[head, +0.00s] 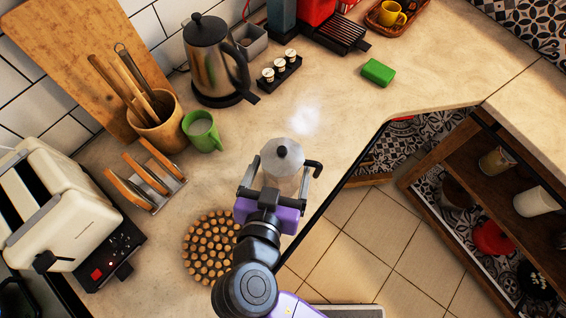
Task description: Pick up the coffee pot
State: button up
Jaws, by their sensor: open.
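The coffee pot (281,158) is a silver faceted moka pot with a black knob on its lid and a black handle on its right side. It stands upright on the counter near the front edge, in the middle of the head view. My gripper (277,182) is open, with one finger to the left of the pot and the other to its right. The purple gripper body hides the pot's lower part. I cannot tell whether the fingers touch the pot.
A green mug (202,132), utensil pot (161,125), steel kettle (212,60) and spice rack (279,69) stand behind left. A round trivet (211,246) and toaster (65,205) are left. A green sponge (378,72) lies right. The counter edge drops off close on the right.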

jog(key=shift+x, duration=1.25)
jog(key=c, duration=1.7)
jog(key=shift+c, duration=0.7)
jog(key=shift+r, duration=0.1)
